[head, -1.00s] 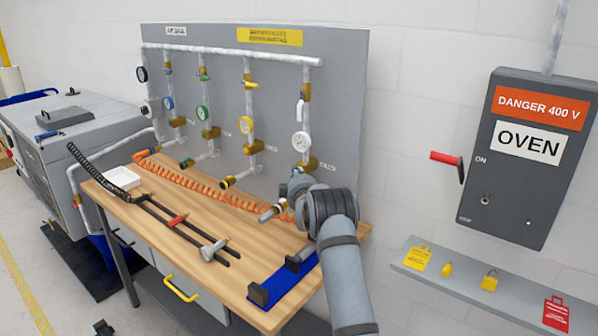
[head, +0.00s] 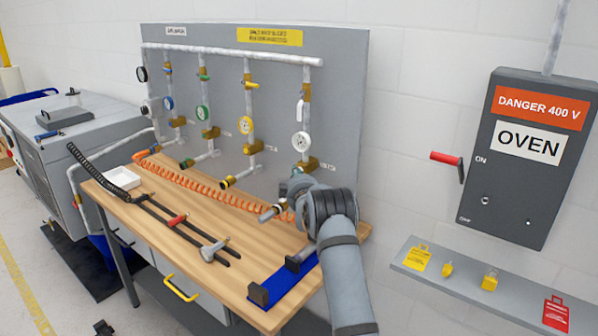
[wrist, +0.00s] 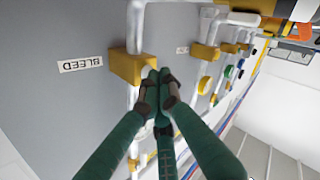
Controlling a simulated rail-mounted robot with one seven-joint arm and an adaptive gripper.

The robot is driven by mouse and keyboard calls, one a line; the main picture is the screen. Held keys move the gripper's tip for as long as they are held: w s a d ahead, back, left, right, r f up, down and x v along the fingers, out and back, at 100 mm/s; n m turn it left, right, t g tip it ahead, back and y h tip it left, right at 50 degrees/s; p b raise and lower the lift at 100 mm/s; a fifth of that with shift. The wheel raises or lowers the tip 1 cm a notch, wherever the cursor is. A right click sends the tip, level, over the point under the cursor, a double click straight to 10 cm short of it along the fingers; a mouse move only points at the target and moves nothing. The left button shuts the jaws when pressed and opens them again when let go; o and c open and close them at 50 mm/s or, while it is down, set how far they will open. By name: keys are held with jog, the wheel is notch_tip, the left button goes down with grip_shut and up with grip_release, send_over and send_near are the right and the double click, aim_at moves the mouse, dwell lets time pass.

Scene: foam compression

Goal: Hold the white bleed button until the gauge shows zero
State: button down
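The white-faced gauge (head: 301,141) is on the rightmost pipe drop of the grey panel; its needle is too small to read. Below it is a brass block (head: 302,167), which also shows in the wrist view (wrist: 134,68) beside a BLEED label (wrist: 80,64). My gripper (wrist: 160,82) has its fingertips together at the block's edge, with nothing visible between them. I cannot tell whether they touch the block. The white bleed button cannot be made out and may be hidden by the fingers. In the head view my arm hides the fingertips.
Other pipe drops with a yellow gauge (head: 246,126) and a green gauge (head: 202,113) stand to the left. The wooden bench (head: 185,235) holds an orange coiled hose (head: 190,181), black bars and a blue fixture (head: 283,283). The OVEN switch box (head: 527,180) is on the right wall.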

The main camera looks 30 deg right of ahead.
jog(key=shift+s+d+f+b, duration=0.1)
jog(key=shift+s+d+b, duration=0.1)
jog(key=shift+b, duration=0.1)
dwell(0.6)
jog(key=shift+s+a+f+b, duration=0.1)
jog(key=shift+a+b, duration=0.25)
jog(key=shift+b, duration=0.15)
jog(key=shift+s+a, duration=0.1)
jog(key=shift+a, duration=0.35)
jog(key=shift+a+b, duration=0.1)
jog(key=shift+b, duration=0.2)
jog(key=shift+s+a+b, duration=0.1)
jog(key=shift+a+b, duration=0.1)
jog(key=shift+b, duration=0.1)
jog(key=a+b, duration=0.1)
jog(key=s+a+b, duration=0.1)
jog(key=a+b, duration=0.1)
jog(key=shift+s+a, duration=0.3)
jog(key=shift+s, duration=0.05)
jog(key=shift+s+a, duration=0.15)
jog(key=shift+a, duration=0.05)
jog(key=shift+d, duration=0.1)
